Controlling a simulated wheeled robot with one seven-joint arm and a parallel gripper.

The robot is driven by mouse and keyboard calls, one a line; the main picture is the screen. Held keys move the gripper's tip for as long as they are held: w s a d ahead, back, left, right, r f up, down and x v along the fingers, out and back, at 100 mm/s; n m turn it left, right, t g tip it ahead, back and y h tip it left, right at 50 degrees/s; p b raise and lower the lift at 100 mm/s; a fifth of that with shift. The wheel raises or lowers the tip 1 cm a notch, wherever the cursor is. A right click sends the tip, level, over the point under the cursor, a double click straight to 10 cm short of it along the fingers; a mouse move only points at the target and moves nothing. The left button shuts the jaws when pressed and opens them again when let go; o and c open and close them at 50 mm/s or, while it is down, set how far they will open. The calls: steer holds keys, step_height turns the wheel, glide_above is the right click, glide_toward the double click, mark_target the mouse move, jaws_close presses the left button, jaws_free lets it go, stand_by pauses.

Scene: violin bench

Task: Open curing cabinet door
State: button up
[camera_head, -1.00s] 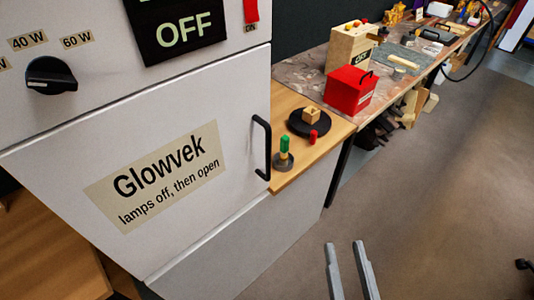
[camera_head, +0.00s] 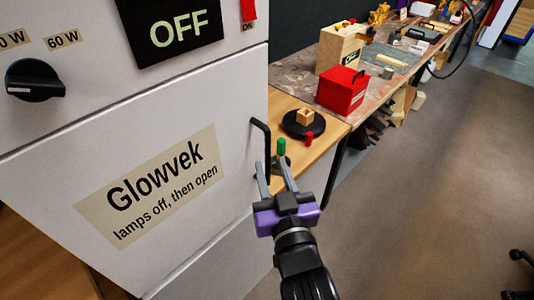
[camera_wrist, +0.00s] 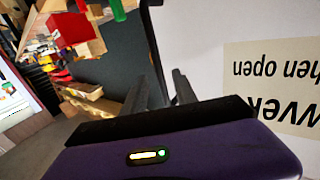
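The curing cabinet door (camera_head: 215,215) is a white panel with a beige "Glowvek – lamps off, then open" label (camera_head: 152,183). It stands closed. Its black bar handle (camera_head: 266,145) is upright at the door's right edge. My gripper (camera_head: 270,168) is at the lower part of the handle with its fingers apart. In the wrist view the handle (camera_wrist: 155,50) runs between the two fingers of my gripper (camera_wrist: 158,76), with gaps showing beside it. Contact cannot be told. The display (camera_head: 175,28) above the door reads OFF.
A black lamp knob (camera_head: 35,80) and a red switch (camera_head: 249,10) are on the cabinet's upper panel. To the right, a wooden bench holds a green-topped tool (camera_head: 281,147), a black disc (camera_head: 303,124) and a red box (camera_head: 342,90). Open floor lies at the right.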

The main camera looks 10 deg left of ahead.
mark_target(269, 158)
steer(key=shift+x, duration=2.3)
jaws_close()
